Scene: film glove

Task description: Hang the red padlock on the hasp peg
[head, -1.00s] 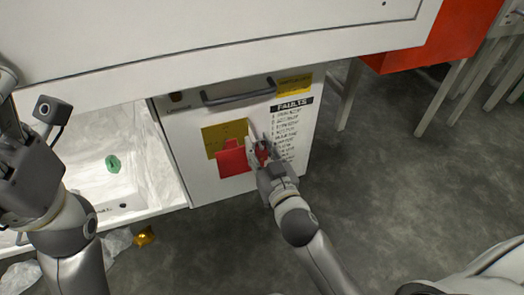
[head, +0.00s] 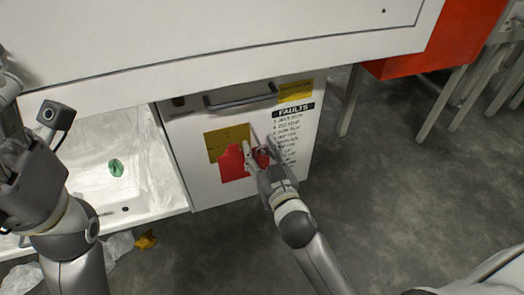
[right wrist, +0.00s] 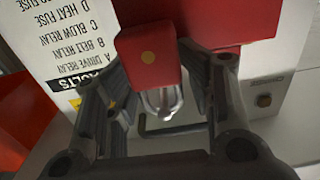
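I cannot make out the hasp peg. My left gripper (head: 22,170) is at the far left, its fingertips unclear.
The white door carries a dark handle (head: 240,96), a yellow panel (head: 226,143) and a FAULTS list (head: 292,111). A lined white tray (head: 150,190) holding a green item (head: 116,167) is at left. A red box (head: 425,55) is at upper right. Grey floor is open at right.

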